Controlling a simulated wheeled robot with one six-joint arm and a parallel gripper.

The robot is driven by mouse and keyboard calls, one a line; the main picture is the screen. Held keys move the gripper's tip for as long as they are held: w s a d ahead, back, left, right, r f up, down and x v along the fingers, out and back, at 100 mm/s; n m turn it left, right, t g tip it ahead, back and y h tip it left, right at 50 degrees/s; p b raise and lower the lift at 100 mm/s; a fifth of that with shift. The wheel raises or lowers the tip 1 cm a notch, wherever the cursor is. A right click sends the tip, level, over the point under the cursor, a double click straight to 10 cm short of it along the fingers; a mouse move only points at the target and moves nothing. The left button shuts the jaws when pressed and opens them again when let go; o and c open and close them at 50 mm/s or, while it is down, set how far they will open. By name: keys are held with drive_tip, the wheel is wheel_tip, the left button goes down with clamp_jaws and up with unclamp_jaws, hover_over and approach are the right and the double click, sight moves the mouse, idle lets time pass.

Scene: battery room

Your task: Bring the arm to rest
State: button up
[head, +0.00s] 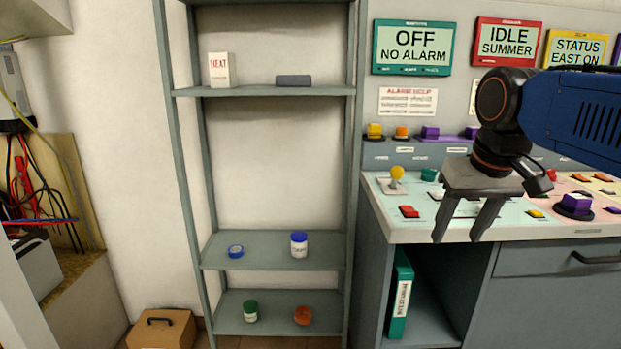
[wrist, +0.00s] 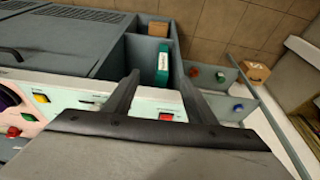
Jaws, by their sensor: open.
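My gripper (head: 457,231) hangs in the right half of the head view, in front of the control desk (head: 440,237). Its two fingers point down and stand apart, with nothing between them. My blue and black arm reaches in from the right edge above the desk. In the wrist view my gripper (wrist: 165,84) also shows two separate fingers, over the desk's front edge and a red button (wrist: 166,117). Whether the fingers touch the desk is not clear, but they seem to hang free.
A grey shelf unit (head: 273,92) left of the desk holds a white box (head: 221,70), a dark block (head: 293,81) and several jars. A green binder (head: 400,295) stands under the desk. A cardboard box (head: 161,329) sits on the floor. A yellow-knobbed lever (head: 397,173) rises from the desk.

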drive_tip(key=s+f, duration=0.6)
drive_tip(key=f, duration=0.3)
drive_tip(key=s+d+f+t, duration=0.1)
drive_tip(key=s+f, duration=0.5)
drive_tip(key=f, duration=0.4)
drive_tip(key=shift+s+d+f, duration=0.25)
drive_tip(key=shift+s, duration=0.05)
